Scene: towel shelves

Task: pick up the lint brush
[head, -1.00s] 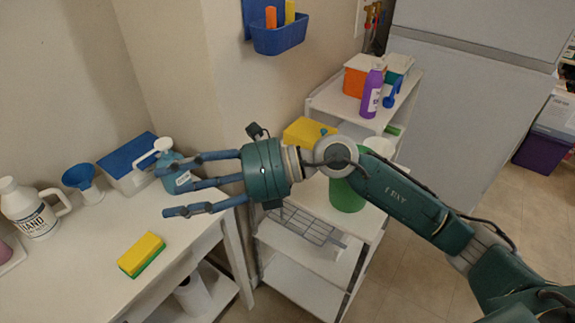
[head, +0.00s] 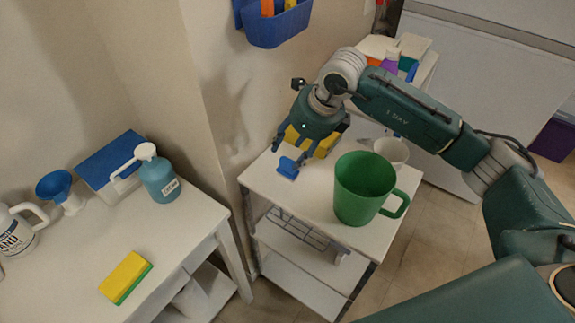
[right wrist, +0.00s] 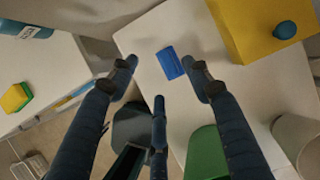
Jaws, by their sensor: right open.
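A small flat blue object (head: 287,169), which looks like the lint brush, lies on the white top of the shelf cart (head: 315,195), near its left edge. It also shows as a blue rectangle in the right wrist view (right wrist: 170,62). My right gripper (head: 291,154) points down over it with fingers spread and nothing held. In the right wrist view the fingers (right wrist: 160,72) are apart, with the blue object just beyond and between the two side fingertips. I cannot tell the exact height gap. My left gripper is not in view.
A yellow box (head: 325,146) stands behind my right gripper. A green mug (head: 362,188) and a white cup (head: 391,152) stand to its right. A white table (head: 180,235) at the left holds a teal pump bottle (head: 160,180) and a sponge (head: 126,277). A blue wall bin (head: 277,26) hangs above.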

